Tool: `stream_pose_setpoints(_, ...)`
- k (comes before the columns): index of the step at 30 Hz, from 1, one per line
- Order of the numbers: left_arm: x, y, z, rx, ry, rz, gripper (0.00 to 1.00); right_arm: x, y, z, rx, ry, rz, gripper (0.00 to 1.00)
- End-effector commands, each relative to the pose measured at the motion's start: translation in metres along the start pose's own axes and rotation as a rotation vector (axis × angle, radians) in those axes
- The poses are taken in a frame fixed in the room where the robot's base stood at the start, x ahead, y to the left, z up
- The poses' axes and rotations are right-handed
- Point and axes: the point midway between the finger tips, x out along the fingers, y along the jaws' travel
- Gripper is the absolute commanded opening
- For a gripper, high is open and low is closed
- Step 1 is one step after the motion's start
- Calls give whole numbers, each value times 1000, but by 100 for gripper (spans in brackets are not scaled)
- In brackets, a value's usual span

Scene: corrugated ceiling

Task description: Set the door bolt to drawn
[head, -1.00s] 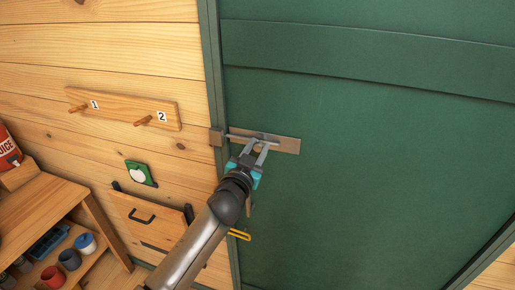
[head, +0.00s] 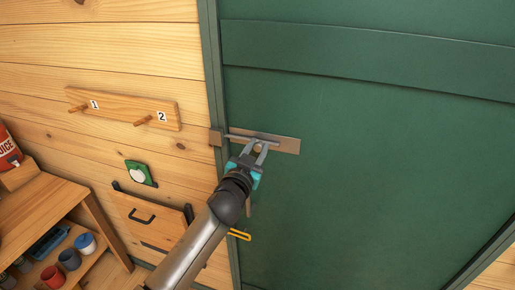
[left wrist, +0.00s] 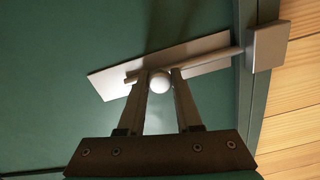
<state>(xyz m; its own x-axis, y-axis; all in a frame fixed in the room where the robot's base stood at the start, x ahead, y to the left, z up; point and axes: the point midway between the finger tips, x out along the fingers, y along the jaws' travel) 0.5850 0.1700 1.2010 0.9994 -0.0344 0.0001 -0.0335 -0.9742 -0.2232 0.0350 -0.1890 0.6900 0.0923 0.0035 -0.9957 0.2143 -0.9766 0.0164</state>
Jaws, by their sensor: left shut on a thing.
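The door bolt (head: 283,144) is a grey metal plate and rod on the green door (head: 370,130), near its left edge. In the left wrist view the bolt's rod (left wrist: 215,57) reaches the square keeper (left wrist: 267,47) on the frame; the keeper also shows in the head view (head: 216,137). My left gripper (head: 259,147) is at the bolt. In the left wrist view its two fingers (left wrist: 160,77) are on either side of the bolt's round pale knob (left wrist: 159,83), shut on it. My right gripper is not in view.
A peg rail (head: 125,106) marked 1 and 2, a green dial plate (head: 140,174) and a wooden flap with a black handle (head: 150,220) are on the wall at left. A shelf (head: 48,205) with several cups stands at lower left.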

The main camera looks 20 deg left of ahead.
Motion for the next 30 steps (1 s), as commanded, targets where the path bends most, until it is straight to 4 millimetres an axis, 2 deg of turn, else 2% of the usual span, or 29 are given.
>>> stream_pose_setpoints(10,0,1,1,0,-1,0,0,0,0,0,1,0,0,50)
stream_pose_setpoints(20,0,35,-6,-4,-1,2,0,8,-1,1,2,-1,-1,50)
stream_pose_setpoints(30,0,40,-8,-1,-1,5,0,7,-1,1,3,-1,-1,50)
